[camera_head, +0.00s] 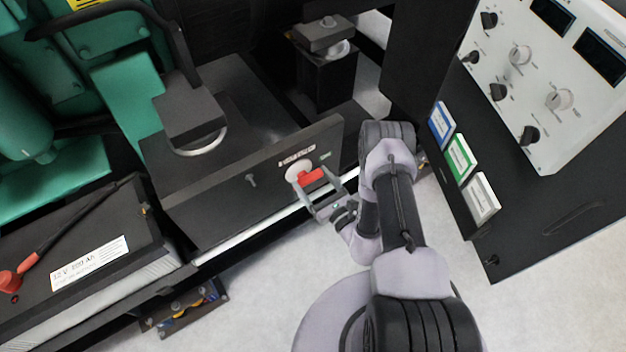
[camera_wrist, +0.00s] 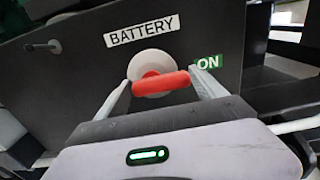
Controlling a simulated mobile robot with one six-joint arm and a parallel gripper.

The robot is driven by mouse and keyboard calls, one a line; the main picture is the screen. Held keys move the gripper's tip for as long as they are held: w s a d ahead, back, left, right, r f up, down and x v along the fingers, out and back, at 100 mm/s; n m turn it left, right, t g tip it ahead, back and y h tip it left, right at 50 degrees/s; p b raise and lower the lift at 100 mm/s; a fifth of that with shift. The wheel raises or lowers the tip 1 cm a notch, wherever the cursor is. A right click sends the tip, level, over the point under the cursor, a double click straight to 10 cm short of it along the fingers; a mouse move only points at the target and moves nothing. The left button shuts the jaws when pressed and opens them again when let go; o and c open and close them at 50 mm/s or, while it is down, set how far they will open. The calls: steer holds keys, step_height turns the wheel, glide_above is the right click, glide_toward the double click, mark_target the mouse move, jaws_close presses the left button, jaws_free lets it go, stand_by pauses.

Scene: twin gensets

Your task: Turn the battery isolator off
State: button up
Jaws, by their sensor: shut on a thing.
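The battery isolator is a red handle (camera_head: 311,177) on a pale round boss (camera_head: 297,172), set on the face of a dark box (camera_head: 228,189). In the wrist view the red handle (camera_wrist: 161,84) lies nearly level, its right end towards a green ON label (camera_wrist: 208,62). A white BATTERY label (camera_wrist: 142,31) is above the boss (camera_wrist: 151,63). My gripper (camera_head: 321,187) is at the handle, with one finger at each end of it; it also shows in the wrist view (camera_wrist: 160,84). It is shut on the red handle.
A battery (camera_head: 75,265) with a red terminal lead stands at the lower left. A control panel (camera_head: 545,85) with knobs and coloured cards is at the right. A pale rail runs below the isolator box. The floor (camera_head: 265,285) in front is clear.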

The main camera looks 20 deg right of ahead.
steer(key=c, duration=0.5)
steer(key=m, duration=0.4)
steer(key=shift+f+b, duration=0.3)
steer(key=shift+b, duration=0.1)
steer(key=m, duration=0.3)
steer(key=shift+f+m+b, duration=0.2)
steer(key=shift+m+b, duration=0.1)
steer(key=shift+m, duration=0.1)
steer(key=shift+a+f+m+b, duration=0.15)
steer(key=shift+m+b, duration=0.1)
steer(key=shift+m, duration=1.4)
steer(key=shift+a+f+m+b, duration=0.15)
steer(key=shift+m+b, duration=0.15)
steer(key=shift+m, duration=1.4)
steer(key=shift+a+f+m+b, duration=0.15)
steer(key=shift+m+b, duration=0.1)
steer(key=shift+m, duration=1.4)
